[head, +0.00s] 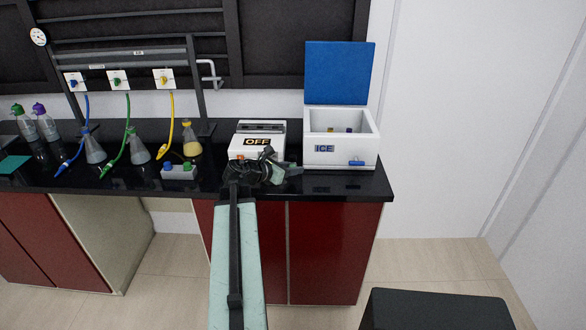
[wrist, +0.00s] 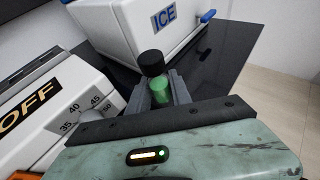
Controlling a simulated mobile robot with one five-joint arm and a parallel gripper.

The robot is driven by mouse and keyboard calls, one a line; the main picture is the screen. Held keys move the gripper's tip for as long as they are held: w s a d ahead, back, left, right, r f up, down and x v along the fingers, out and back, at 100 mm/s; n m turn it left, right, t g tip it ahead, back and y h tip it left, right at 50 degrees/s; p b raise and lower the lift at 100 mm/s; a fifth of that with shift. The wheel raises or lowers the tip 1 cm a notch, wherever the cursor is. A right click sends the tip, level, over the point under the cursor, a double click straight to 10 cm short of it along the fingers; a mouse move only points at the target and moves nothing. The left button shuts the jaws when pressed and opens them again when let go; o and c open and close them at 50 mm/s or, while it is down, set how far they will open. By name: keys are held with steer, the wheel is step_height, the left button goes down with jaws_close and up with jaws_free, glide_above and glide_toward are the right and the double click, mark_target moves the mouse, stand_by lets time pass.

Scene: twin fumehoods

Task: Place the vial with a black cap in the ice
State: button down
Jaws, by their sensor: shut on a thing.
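My gripper (wrist: 158,92) is shut on a vial (wrist: 162,88) with a green body and a black cap (wrist: 152,63). The vial sits between the two grey fingers with its cap sticking out beyond them. In the head view my gripper (head: 268,172) is over the counter, in front of the OFF device and left of the ice box; the vial is too small to tell there. The white ice box (head: 340,158) stands at the right end of the counter with its blue lid (head: 339,73) raised. It also shows just beyond the vial in the wrist view (wrist: 128,36).
A white device marked OFF (head: 257,128) stands left of the ice box. A small rack (head: 178,172) with green-capped vials and several flasks with coloured hoses stand further left. Small dark and yellow things show inside the ice box. The black counter (head: 345,187) ends right of the box.

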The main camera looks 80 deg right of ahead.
mark_target(293, 155)
step_height(293, 155, up, 7)
steer(key=p, duration=0.5)
steer(key=shift+f, duration=0.2)
